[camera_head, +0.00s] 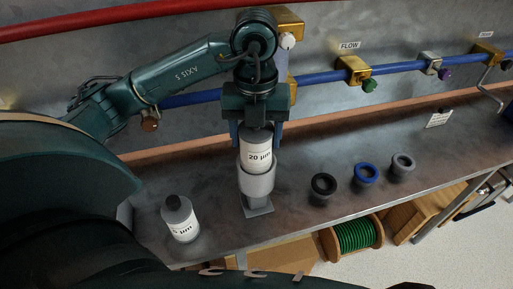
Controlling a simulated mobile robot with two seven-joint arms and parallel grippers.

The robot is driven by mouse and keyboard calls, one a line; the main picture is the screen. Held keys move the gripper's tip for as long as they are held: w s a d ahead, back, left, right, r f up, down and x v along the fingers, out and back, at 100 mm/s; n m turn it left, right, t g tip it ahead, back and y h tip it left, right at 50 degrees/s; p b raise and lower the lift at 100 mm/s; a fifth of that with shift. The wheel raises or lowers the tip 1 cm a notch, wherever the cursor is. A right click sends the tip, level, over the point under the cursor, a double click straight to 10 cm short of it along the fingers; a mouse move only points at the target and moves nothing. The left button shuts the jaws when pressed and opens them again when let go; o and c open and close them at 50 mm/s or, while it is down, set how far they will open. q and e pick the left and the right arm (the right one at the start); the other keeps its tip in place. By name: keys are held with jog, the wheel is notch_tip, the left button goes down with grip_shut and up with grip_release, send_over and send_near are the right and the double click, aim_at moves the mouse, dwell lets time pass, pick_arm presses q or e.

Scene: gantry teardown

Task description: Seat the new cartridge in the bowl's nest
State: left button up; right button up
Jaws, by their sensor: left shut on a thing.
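A white cartridge (257,156) labelled "20 µm" stands upright at the mouth of a grey bowl (257,181). Its lower part is hidden by the bowl wall, so I cannot tell how deep it sits. My left gripper (257,132) points down and is shut on the top of this cartridge. The bowl's nest inside is hidden. A second white cartridge (181,224) with a dark grey top, its label partly readable as "µm", stands on the bench to the left. My right gripper is not in view.
The bowl stands on a small plate (259,211) on a metal bench (300,212). A blue pipe (319,77) with brass valves runs along the back wall. A green cable reel (353,235) is below the bench.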

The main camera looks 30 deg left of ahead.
aim_at(256, 151)
pick_arm(q)
notch_tip(256, 151, down, 3)
jog(key=shift+f, duration=0.15)
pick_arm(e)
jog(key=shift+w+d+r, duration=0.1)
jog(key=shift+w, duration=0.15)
pick_arm(q)
jog(key=shift+f+b, duration=0.35)
jog(key=shift+f, duration=0.3)
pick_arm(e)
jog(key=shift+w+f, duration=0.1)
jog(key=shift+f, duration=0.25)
pick_arm(q)
jog(key=shift+r, duration=0.1)
jog(key=o, duration=0.8)
jog(key=shift+o, duration=1)
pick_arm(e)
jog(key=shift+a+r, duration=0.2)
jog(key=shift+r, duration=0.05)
